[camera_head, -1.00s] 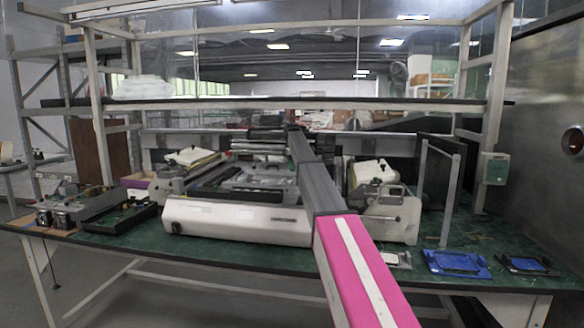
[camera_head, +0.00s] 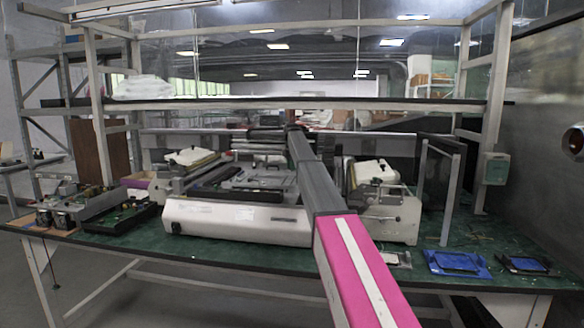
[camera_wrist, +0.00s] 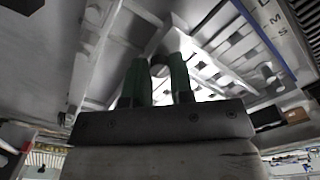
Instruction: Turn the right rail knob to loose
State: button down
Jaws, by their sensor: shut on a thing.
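In the wrist view, the two green fingers of my gripper (camera_wrist: 158,62) point up into the pale metal underside of the machine. They are shut on a small rounded grey knob (camera_wrist: 158,71), seen partly between the fingertips. Its markings and turn angle cannot be made out. In the head view, the white bench machine (camera_head: 240,222) with its rails and frame stands in the middle of the green table. My arm reaches over its right side. My gripper and the knob are hidden there behind my arm.
Green circuit boards in a black tray (camera_head: 125,217) lie at the left. Blue fixtures (camera_head: 457,263) lie at the front right. An upright dark panel frame (camera_head: 437,190) stands right of the machine. A shelf (camera_head: 300,104) crosses above.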

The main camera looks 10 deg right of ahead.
dwell(0.4)
jog(key=c, duration=1)
grip_release()
jog(key=shift+r, duration=0.1)
notch_tip(320, 180, up, 11)
jog(key=shift+f, duration=0.2)
